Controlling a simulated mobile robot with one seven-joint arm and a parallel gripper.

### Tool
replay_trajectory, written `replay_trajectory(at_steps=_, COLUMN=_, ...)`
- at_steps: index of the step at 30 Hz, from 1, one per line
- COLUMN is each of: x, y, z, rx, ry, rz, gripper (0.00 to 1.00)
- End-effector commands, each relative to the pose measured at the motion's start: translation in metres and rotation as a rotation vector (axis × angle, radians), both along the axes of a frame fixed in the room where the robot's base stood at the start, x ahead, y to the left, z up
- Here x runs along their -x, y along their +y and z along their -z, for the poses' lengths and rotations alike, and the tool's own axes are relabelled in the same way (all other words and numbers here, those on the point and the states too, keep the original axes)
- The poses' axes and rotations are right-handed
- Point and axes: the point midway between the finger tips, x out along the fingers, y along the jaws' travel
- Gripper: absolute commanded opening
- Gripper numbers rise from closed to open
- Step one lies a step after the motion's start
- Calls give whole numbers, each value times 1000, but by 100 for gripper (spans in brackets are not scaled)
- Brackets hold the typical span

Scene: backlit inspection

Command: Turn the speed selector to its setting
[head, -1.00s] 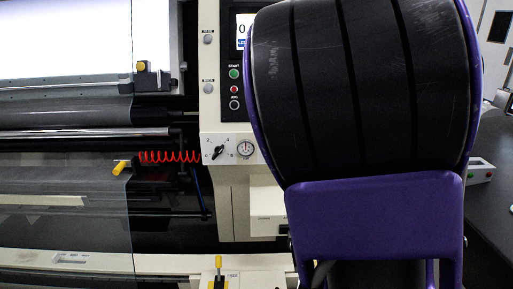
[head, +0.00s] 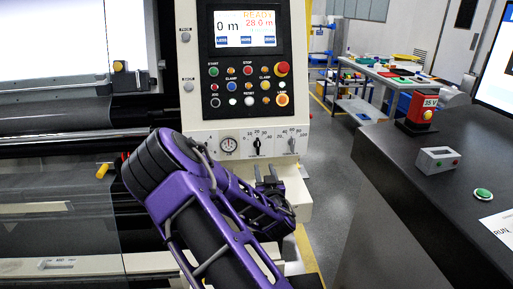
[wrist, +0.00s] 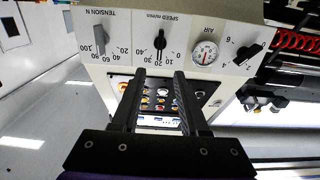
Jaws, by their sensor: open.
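The speed selector (head: 257,146) is a black knob on the white lower strip of the machine panel, between the air gauge (head: 228,145) and the tension knob (head: 291,145). My gripper (head: 268,178) is just below the selector in the head view. In the wrist view my gripper (wrist: 157,80) is open and empty. The selector lies beyond the fingertips, in line with the gap, apparently not touched.
The grey tension knob (wrist: 101,40) and the air gauge (wrist: 204,53) flank the selector closely. Panel buttons and a screen (head: 245,28) reading READY are above. A dark counter (head: 400,180) with a grey box (head: 437,160) and a green button (head: 483,194) is at right.

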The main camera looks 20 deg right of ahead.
Motion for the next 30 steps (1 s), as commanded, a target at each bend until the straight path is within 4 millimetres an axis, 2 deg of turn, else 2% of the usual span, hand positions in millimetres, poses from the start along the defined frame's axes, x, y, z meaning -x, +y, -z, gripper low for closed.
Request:
replay_trajectory(at_steps=6, x=-46, y=-9, z=-1, rx=4, ry=-2, rz=-1, gripper=44)
replay_trajectory(at_steps=18, x=-118, y=-24, z=-2, rx=4, ry=-3, rz=0, gripper=44)
replay_trajectory(at_steps=24, x=-137, y=-28, z=-1, rx=3, ry=-3, rz=2, gripper=44)
replay_trajectory(at_steps=30, x=-143, y=-30, z=-1, rx=2, ry=-2, rz=3, gripper=44)
